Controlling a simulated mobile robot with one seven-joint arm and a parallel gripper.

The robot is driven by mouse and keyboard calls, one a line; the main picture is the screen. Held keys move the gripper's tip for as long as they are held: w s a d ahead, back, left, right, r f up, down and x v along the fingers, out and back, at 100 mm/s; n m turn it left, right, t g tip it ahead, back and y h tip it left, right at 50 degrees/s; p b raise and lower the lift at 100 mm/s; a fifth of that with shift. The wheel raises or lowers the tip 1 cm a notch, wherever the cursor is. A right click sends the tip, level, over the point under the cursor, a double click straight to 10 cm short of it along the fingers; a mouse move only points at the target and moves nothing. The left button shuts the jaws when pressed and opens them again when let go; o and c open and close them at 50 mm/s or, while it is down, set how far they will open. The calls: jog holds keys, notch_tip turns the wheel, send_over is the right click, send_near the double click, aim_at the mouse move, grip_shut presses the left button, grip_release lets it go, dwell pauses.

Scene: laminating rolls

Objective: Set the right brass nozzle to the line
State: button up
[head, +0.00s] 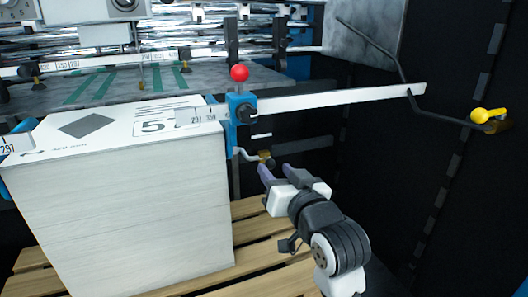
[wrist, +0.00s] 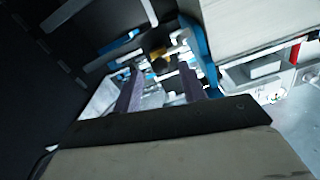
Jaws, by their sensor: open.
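The right brass nozzle (head: 264,156) sits at the end of a short bent grey pipe below the blue bracket (head: 232,110). The same nozzle shows small and brassy between my fingers in the wrist view (wrist: 157,58). My gripper (head: 270,169) is just below and in front of the nozzle, with its purple-grey fingers pointing up at it. The fingers (wrist: 158,82) are apart, one on each side of the nozzle in the wrist view. I cannot tell whether they touch it. A short white mark (head: 261,136) shows on the dark face above; I cannot tell whether it is the line.
A tall white paper stack (head: 120,215) on a wooden pallet (head: 245,262) stands left of my arm. A bent dark rod with a yellow handle (head: 488,115) is at right. Dark space lies right of my gripper.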

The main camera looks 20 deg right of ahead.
aim_at(264, 157)
jog(key=w+p, duration=0.1)
jog(key=w, duration=0.6)
jog(key=shift+w+a, duration=0.15)
jog(key=shift+w, duration=0.05)
grip_shut()
